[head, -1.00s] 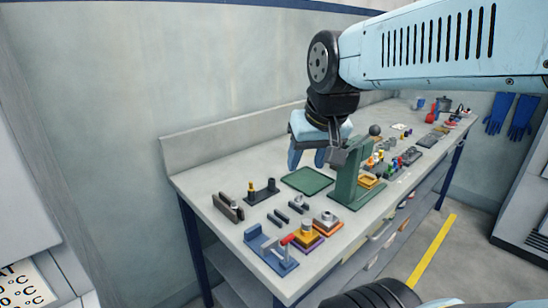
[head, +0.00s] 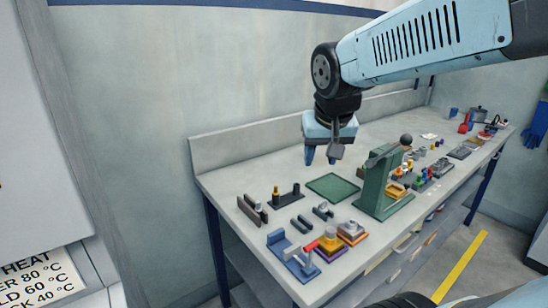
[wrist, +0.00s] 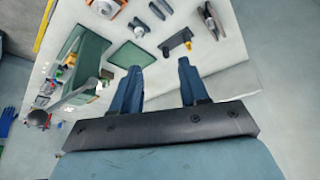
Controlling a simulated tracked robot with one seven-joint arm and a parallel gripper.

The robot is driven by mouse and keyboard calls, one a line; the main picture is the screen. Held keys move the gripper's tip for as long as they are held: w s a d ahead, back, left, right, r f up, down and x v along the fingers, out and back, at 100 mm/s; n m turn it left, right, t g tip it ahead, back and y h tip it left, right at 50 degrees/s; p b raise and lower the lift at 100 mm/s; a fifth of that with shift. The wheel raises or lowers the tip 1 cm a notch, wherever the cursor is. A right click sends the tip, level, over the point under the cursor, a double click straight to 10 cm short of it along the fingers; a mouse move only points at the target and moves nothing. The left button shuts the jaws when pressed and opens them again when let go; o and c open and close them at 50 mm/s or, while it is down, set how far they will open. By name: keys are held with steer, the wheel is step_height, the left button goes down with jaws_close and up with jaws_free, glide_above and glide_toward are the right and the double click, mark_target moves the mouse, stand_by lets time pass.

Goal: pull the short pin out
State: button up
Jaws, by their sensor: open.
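A dark base plate (head: 287,201) on the bench carries two upright pieces, a brass-yellow pin (head: 276,194) at its left end and a black post (head: 296,188) at its right end. I cannot tell for sure which is the short pin. The plate (wrist: 174,43) and yellow pin (wrist: 188,45) also show in the wrist view, beyond the fingertips. My gripper (head: 322,158) is open and empty, pointing down above the bench behind the green mat. Its two blue fingers (wrist: 158,68) are apart, with bare bench between them.
The green mat (head: 333,187) lies right of the plate. A tall green press (head: 376,182) stands further right. A low wall edges the back.

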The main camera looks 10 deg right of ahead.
steer(key=w+a+f+m, duration=0.2)
steer(key=w+a+f, duration=0.1)
steer(key=w, duration=0.6)
steer(key=g, duration=0.1)
glide_toward(276, 186)
steer(key=shift+m+h, duration=0.4)
steer(key=shift+h, duration=0.1)
steer(key=x, duration=0.6)
steer(key=a+x, duration=0.1)
steer(key=x, duration=0.2)
steer(key=shift+f, duration=0.15)
jaws_close()
steer(key=c, duration=0.6)
jaws_free()
steer(key=shift+c, duration=0.2)
jaws_close()
